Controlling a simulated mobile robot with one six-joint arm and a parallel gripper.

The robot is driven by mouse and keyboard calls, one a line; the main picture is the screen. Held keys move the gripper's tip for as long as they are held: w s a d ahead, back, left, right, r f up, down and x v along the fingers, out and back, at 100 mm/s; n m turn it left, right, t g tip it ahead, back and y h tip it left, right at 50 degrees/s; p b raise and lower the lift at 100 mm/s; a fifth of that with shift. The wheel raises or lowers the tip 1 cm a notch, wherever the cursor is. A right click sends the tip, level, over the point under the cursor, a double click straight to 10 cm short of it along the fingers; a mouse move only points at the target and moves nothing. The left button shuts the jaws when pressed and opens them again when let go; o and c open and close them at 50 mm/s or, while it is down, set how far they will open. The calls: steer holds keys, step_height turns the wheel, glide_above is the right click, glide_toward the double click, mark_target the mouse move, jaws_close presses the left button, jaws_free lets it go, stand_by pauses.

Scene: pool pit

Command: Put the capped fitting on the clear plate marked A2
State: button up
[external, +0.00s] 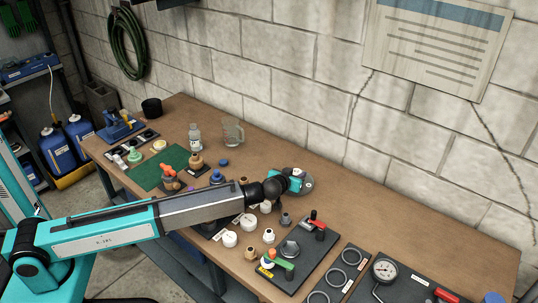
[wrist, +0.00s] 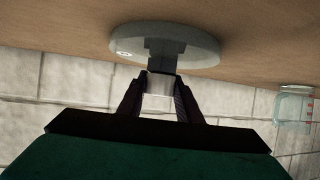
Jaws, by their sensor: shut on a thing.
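My gripper (external: 297,183) is over the far middle of the bench, reaching down to a round grey plate (external: 307,187). In the wrist view the fingers (wrist: 160,100) are shut on the pale end of a fitting (wrist: 160,83). Its darker grey part (wrist: 165,52) is in front of the round plate (wrist: 205,43) and appears to meet it; I cannot tell whether it rests there. The plate carries a small pale label (wrist: 124,53), too small to read. In the external view my gripper hides most of the fitting.
A clear jug (external: 233,131) and a bottle (external: 195,138) stand to the left, near a green mat (external: 160,171). White caps (external: 229,239) and a dark valve board (external: 300,262) lie nearer the front. The bench right of the plate is clear along the wall.

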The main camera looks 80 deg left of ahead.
steer(key=shift+f, duration=0.15)
steer(key=o, duration=1)
steer(key=shift+o, duration=0.2)
steer(key=shift+r, duration=0.2)
steer(key=b+v, duration=0.2)
steer(key=v, duration=1)
steer(key=shift+b, duration=0.35)
